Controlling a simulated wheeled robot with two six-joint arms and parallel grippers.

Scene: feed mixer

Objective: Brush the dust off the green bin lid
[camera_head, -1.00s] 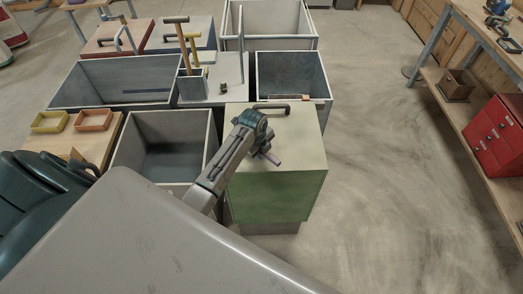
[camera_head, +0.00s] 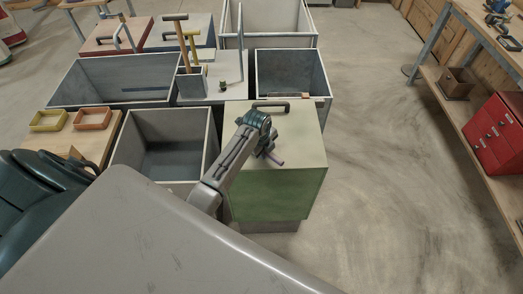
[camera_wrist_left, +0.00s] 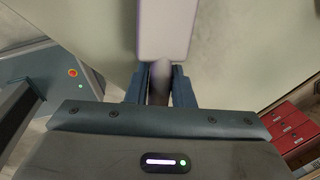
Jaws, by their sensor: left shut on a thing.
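The green bin (camera_head: 278,197) stands right of center in the head view, its lid (camera_head: 302,140) shut on top. The lid's top looks pale and dusty, with a dark handle (camera_head: 270,106) at its far edge. My left gripper (camera_head: 264,150) is over the lid and shut on a brush (camera_head: 275,160), of which a purple part shows. In the left wrist view the brush (camera_wrist_left: 165,30) shows as a pale lilac block on a dark grip between the fingers, over the pale lid (camera_wrist_left: 240,50). Its bristles are hidden, so I cannot tell whether it touches the lid.
An open grey bin (camera_head: 165,150) stands left of the green bin, and another open bin (camera_head: 290,75) stands behind it. A holder with upright tools (camera_head: 191,85) stands farther back. A red drawer cabinet (camera_head: 497,135) sits on a shelf at right. The floor between is clear.

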